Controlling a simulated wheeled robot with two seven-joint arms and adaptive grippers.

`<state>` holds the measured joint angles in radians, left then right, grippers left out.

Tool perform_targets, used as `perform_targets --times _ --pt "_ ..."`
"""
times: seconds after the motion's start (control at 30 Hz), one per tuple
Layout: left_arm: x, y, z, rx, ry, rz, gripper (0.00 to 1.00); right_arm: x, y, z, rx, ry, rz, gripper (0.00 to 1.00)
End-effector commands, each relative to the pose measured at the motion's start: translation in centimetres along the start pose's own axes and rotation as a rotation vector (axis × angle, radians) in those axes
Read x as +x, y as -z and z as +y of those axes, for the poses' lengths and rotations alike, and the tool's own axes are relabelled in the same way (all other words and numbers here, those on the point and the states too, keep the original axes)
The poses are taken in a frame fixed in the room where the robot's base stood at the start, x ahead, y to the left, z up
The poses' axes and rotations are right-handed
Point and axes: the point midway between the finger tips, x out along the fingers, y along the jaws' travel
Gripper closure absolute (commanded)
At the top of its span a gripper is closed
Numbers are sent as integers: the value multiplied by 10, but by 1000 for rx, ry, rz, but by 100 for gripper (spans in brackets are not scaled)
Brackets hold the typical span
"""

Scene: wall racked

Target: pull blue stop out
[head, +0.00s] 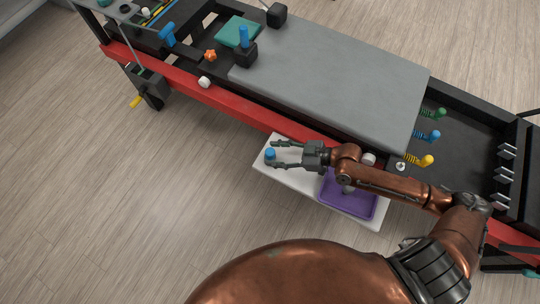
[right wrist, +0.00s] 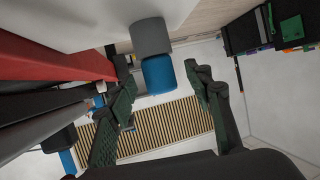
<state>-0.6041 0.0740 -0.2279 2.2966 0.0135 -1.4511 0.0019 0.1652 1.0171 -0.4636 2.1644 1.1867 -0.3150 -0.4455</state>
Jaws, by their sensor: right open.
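A blue peg-like stop (head: 270,153) stands at the left end of a white bench (head: 290,184) beside the red rail. In the right wrist view, a blue part (right wrist: 159,75) with a grey part (right wrist: 150,37) shows between my fingers. My right gripper (head: 273,154) is open, its two dark green fingers on either side of the blue stop with the tips near it. The fingers also show in the wrist view (right wrist: 163,82), apart with a gap around the blue part. I cannot tell whether either finger touches it. My left gripper is not in view.
A purple tray (head: 350,205) lies on the bench below my right arm. The red rail (head: 225,98) and grey padded carriage (head: 340,75) run behind. Another blue post (head: 243,37) stands in a black block. Coloured spring handles (head: 427,136) sit at right. Floor is clear at left.

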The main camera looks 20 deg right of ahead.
Motion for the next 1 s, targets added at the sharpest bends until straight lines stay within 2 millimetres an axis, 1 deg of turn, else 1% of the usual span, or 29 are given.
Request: perform_targets --times 0.03,0.1,0.2,0.47,1.0 --pt "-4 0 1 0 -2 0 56 8 -1 0 3 1 3 53" --pt "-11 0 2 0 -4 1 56 15 -1 0 3 1 1 53" --pt "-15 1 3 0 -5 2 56 20 0 0 1 0 1 53" --pt "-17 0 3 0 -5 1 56 21 0 0 -1 0 -1 53" --pt "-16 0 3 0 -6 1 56 21 0 0 0 0 -1 90"
